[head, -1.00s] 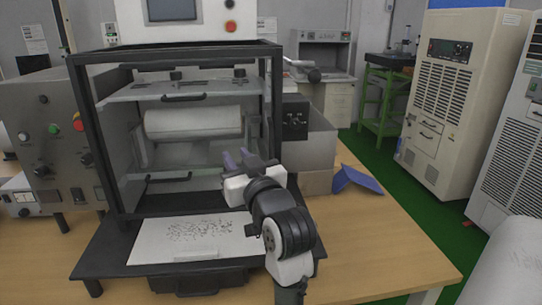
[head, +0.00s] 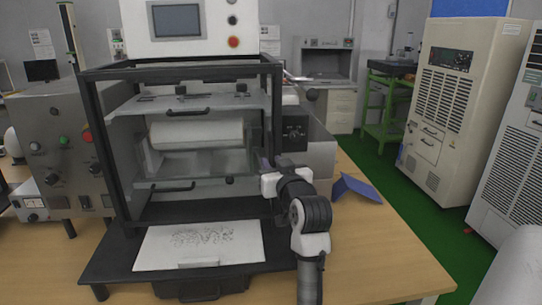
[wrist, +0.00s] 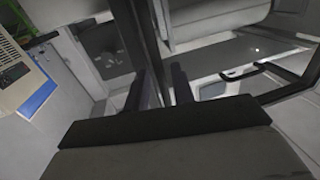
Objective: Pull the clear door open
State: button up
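The machine's dark-framed box (head: 126,190) stands on the table, with clear panels across its front opening. An upper dark handle (head: 187,112) and a lower dark handle (head: 172,188) sit on these panels; I cannot tell which panel is the door. A handle also shows in the wrist view (wrist: 245,72), right of the fingers. My gripper (head: 266,166) is at the right front post of the box, around the lower handle's height and well right of it. In the wrist view its dark fingers (wrist: 164,84) are apart with nothing clearly held. A dark post shows just beyond them.
A white speckled plate (head: 200,246) lies on the dark base before the opening. A control box (head: 293,130) is right of the post. A blue folded piece (head: 357,188) lies on the table (head: 385,250) at right.

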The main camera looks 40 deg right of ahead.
jog(key=shift+x, duration=1.05)
grip_shut()
